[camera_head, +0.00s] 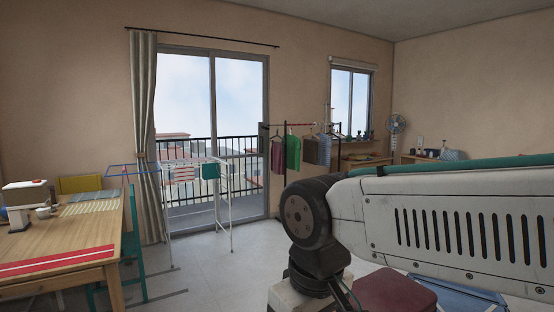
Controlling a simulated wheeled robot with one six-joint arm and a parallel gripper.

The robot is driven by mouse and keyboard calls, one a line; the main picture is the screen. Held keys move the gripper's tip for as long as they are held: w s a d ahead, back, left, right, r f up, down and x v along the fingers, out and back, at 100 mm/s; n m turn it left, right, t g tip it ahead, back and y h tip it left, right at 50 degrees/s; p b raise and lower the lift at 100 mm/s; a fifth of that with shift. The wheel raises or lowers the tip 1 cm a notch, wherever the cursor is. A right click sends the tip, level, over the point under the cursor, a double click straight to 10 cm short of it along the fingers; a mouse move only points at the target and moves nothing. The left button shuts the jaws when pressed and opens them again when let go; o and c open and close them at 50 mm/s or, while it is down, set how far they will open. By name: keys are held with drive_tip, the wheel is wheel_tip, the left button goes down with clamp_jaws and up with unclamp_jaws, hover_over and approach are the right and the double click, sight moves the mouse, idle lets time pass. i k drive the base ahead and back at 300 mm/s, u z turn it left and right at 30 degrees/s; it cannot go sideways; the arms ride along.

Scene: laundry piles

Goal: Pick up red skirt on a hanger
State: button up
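A dark red garment (278,157), which looks like the red skirt, hangs at the left end of a clothes rack (300,125) in the back middle, near the glass door. Its hanger is too small to make out clearly. My arm fills the lower right of the view, well in front of the rack. My gripper is not visible, so I cannot see what it holds.
A wooden table (60,248) with a sewing machine (27,203) stands at the left. A folding drying rack (230,212) stands before the glass door. A dark red box-like thing (397,290) is low beneath my arm. Pale floor (225,265) lies clear in the middle.

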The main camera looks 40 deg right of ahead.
sight(277, 157)
drive_tip(key=z, duration=0.5)
drive_tip(key=i, duration=1.85)
